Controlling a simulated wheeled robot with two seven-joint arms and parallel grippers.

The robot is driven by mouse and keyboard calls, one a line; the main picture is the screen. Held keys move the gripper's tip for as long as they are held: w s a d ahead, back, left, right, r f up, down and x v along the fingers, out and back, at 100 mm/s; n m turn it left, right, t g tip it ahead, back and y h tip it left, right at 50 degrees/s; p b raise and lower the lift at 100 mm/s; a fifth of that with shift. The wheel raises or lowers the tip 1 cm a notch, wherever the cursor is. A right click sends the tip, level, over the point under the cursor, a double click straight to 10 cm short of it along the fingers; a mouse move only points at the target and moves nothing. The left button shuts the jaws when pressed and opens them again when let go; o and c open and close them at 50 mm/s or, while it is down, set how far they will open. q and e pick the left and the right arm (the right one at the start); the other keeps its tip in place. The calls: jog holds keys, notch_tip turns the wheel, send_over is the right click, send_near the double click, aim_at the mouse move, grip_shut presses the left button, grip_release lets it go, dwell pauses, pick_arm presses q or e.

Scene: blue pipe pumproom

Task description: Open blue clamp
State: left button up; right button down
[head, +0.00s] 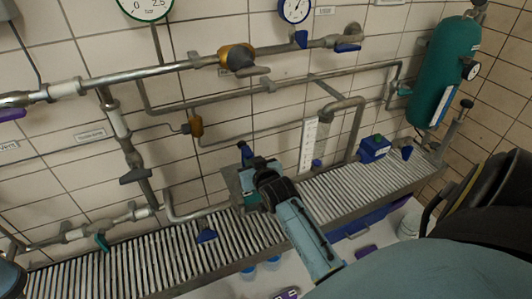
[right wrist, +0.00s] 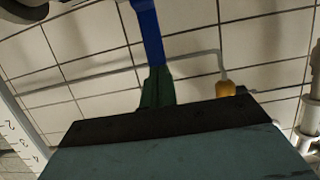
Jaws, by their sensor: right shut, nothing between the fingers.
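A blue handle (head: 245,153), likely the blue clamp, stands up just beyond my right gripper (head: 254,180) in the head view. In the right wrist view, a blue bar (right wrist: 151,35) runs down from the top edge into a dark green piece (right wrist: 157,88). The dark edge of my right gripper (right wrist: 165,120) hides the lower end of the green piece. My right gripper is shut and empty, close to the handle. I cannot tell whether they touch.
A blue box (head: 374,148) sits at the back of the slatted grating (head: 150,255). A green cylinder (head: 445,70) stands at the right. Pipes run along the tiled wall.

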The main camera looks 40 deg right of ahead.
jog(key=v, duration=1)
jog(key=s+f+m+t+h+b, duration=0.1)
jog(key=s+f+m+t+b, duration=0.4)
jog(key=m, duration=1.3)
jog(key=f+x, duration=0.2)
jog(key=x, duration=1.2)
jog(key=shift+w+d+r+p, duration=0.2)
jog(key=shift+w+r+p, duration=0.1)
jog(key=shift+w+r, duration=0.2)
